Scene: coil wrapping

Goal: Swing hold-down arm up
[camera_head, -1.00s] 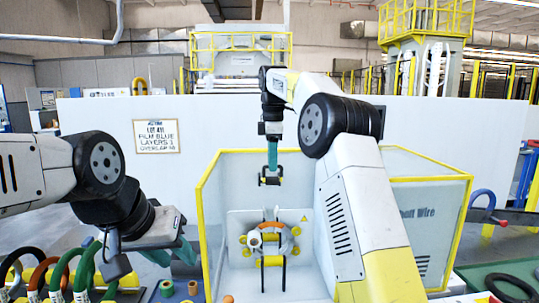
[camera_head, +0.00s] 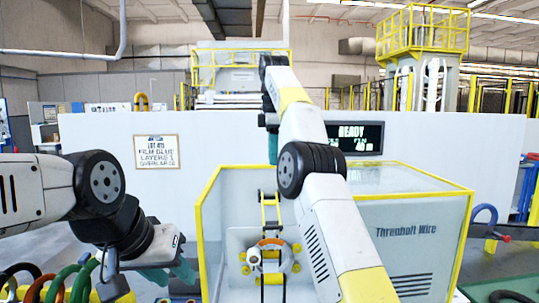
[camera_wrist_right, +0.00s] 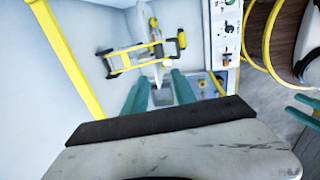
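The hold-down arm (camera_head: 270,212) is a yellow frame with a dark crossbar, standing raised above a ring-shaped coil (camera_head: 270,243) in the yellow-edged wrapping machine. In the right wrist view the frame (camera_wrist_right: 146,53) lies beyond my fingertips. My right gripper (camera_head: 273,149) is above the crossbar, with a visible gap. Its two teal fingers (camera_wrist_right: 160,86) are spread and empty in the wrist view. My left gripper (camera_head: 170,272) is at the lower left, away from the machine. Its teal fingers (camera_wrist_right: 303,106) also show apart at the right edge of the right wrist view.
Clear side panels with yellow edges (camera_head: 203,245) enclose the machine. A control panel (camera_wrist_right: 225,35) with knobs is beside it in the wrist view. Several coloured rings (camera_head: 55,283) stand at the lower left.

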